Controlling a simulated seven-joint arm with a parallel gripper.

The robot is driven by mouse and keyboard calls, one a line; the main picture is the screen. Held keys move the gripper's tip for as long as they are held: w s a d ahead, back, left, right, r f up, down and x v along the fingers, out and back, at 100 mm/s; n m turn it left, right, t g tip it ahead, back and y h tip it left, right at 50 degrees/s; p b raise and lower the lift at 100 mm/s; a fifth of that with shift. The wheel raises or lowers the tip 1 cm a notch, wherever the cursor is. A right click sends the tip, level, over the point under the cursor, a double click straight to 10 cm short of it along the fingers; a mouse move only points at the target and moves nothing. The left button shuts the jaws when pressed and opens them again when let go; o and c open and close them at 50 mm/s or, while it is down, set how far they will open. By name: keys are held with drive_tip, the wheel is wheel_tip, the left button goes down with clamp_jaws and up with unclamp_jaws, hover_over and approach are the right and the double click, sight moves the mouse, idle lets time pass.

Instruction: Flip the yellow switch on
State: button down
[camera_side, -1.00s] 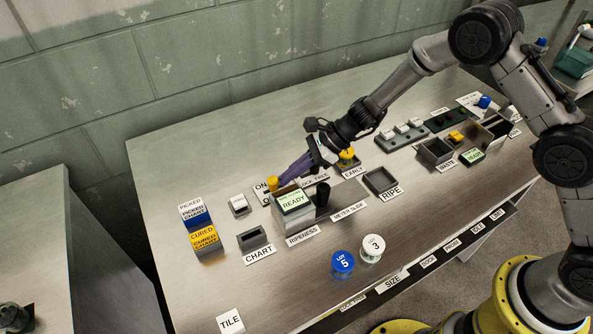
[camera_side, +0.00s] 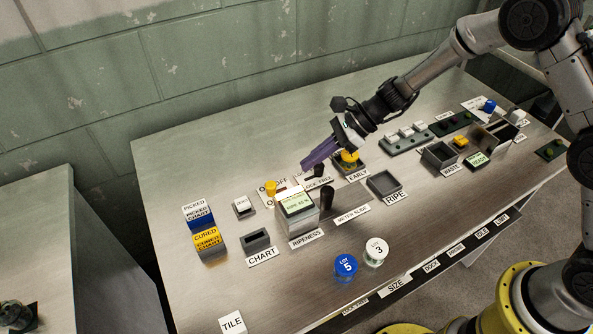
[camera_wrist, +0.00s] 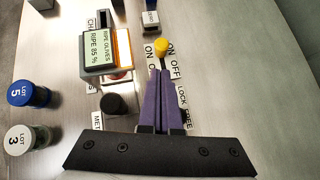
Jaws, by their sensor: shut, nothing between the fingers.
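The yellow switch knob (camera_side: 270,187) stands behind the ripeness box, by its ON and OFF labels. In the wrist view the yellow knob (camera_wrist: 161,46) is just beyond my fingertips; I cannot tell which way its lever leans. My gripper (camera_side: 304,165) has purple fingers, closed together with nothing between them. They hang above the table, to the right of the knob and apart from it. In the wrist view the gripper (camera_wrist: 160,74) points toward the knob. The ripeness box (camera_side: 297,218) has a lit screen (camera_wrist: 103,53) reading "RIPE OLIVES RIPE 85 %".
A black knob (camera_wrist: 113,104) stands beside the ripeness box. Blue lot 5 (camera_side: 345,267) and white lot 3 (camera_side: 376,251) jars stand in front. The table's left front is mostly clear.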

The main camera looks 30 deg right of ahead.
drive_tip(key=shift+v, duration=1.15)
drive_tip(key=shift+d, duration=0.1)
drive_tip(key=s+d+r+n+t, duration=0.1)
drive_tip(key=s+r+n, duration=0.15)
drive_tip(key=r, duration=0.65)
drive_tip(key=s+d+r+n+t, duration=0.1)
drive_tip(key=s+d+r+n, duration=0.15)
drive_tip(key=r, duration=0.65)
drive_tip(key=s+d+r+n+t+h, duration=0.1)
drive_tip(key=s+d+r+n, duration=0.15)
drive_tip(key=s, duration=0.35)
drive_tip(key=s+d+r+n+h, duration=0.2)
drive_tip(key=s+n, duration=0.1)
drive_tip(key=s, duration=0.4)
drive_tip(key=s+d+f+n+h, duration=0.5)
drive_tip(key=s+d+n, duration=0.5)
drive_tip(key=s, duration=0.3)
drive_tip(key=shift+d+h, duration=0.5)
drive_tip(key=shift+d, duration=0.05)
